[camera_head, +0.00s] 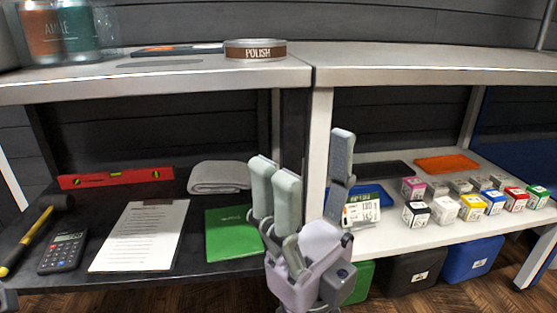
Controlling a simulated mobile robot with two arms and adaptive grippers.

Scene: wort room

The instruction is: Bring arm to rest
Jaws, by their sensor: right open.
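My right gripper (308,155) is in the lower middle of the head view, pointing up with its fingers spread. It is open, and nothing shows between the fingers. It stands in front of the gap between the two shelving units. My left gripper does not show in the view.
An upper shelf (190,76) holds a POLISH tin (256,50) near its edge. On the dark lower shelf are a clipboard (140,238), calculator (64,250), red level (116,178) and folded cloth (219,177). Several small boxes (472,208) stand right; bins (415,271) sit below.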

